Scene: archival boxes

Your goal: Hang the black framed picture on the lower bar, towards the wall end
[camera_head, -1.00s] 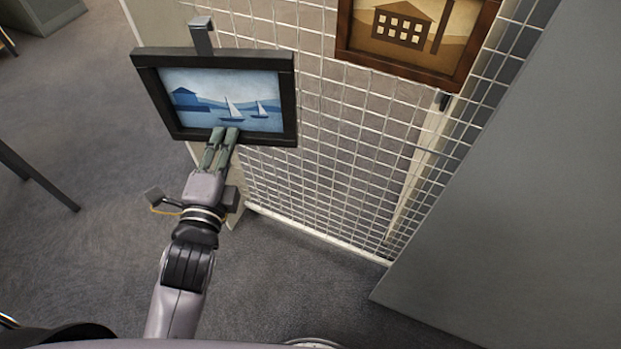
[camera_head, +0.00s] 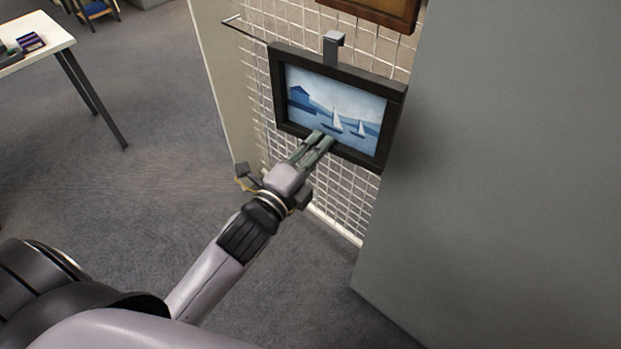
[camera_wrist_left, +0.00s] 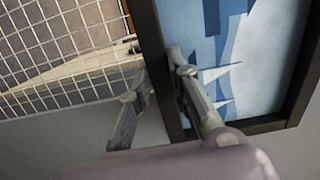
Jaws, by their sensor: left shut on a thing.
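The black framed picture (camera_head: 337,105) shows a blue hut and sailboats. It has a grey hook (camera_head: 334,47) standing up from its top edge. My left gripper (camera_head: 318,140) is shut on the bottom edge of the frame and holds it tilted in front of the wire mesh. In the left wrist view the frame (camera_wrist_left: 262,75) shows between the fingers (camera_wrist_left: 160,85). A dark bar (camera_head: 246,30) sticks out from the mesh at the upper left of the picture; the rest of it is hidden behind the frame. My right gripper is out of view.
A brown framed picture (camera_head: 375,8) hangs above on the mesh panel (camera_head: 345,200). A grey wall (camera_head: 500,180) stands close on the right of the held picture. A white table (camera_head: 35,42) is at the far left, with open floor between.

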